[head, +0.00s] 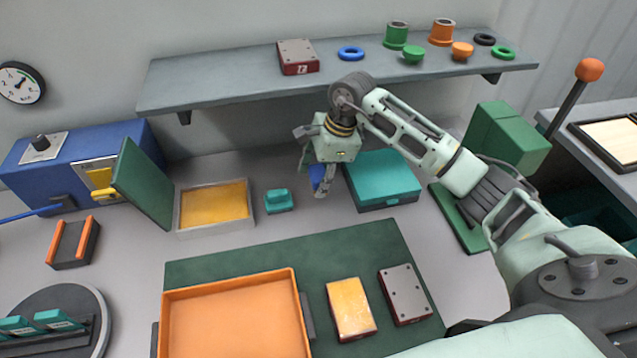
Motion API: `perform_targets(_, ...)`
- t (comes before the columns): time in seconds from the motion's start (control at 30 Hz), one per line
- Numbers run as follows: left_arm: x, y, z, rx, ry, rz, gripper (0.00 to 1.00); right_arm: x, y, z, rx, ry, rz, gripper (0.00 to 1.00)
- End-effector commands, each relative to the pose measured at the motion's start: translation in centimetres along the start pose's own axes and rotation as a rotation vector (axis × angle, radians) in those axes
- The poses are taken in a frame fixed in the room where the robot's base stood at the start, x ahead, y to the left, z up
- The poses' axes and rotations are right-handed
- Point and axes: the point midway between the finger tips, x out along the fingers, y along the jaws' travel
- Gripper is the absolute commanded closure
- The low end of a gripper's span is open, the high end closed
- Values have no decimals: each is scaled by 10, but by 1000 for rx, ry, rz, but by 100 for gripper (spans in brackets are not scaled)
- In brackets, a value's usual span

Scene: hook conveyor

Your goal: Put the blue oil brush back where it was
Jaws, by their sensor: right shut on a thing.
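My right gripper (314,176) reaches in from the right and points down over the back of the work table. My left gripper is not in view.
A shelf (230,86) with rings, spools and a red-sided block (297,57) hangs above. An orange tray (235,320) and two blocks lie on a green mat (350,247) in front. A blue machine (40,160) stands left, a green one (507,137) right.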

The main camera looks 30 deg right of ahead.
Motion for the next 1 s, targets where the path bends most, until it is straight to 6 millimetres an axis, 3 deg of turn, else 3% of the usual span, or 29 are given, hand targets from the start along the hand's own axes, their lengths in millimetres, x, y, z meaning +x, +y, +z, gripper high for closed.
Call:
perform_targets(0.33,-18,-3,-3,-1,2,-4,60,36,4,-8,2,-2,3,71)
perform_targets(0.7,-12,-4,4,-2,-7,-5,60,44,3,-10,0,0,-1,71)
perform_targets(0.73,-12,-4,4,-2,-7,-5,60,44,3,-10,0,0,0,49)
perform_targets(0.93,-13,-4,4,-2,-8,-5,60,42,4,-10,0,0,0,32)
perform_targets(1.0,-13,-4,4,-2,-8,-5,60,42,4,-10,0,0,0,31)
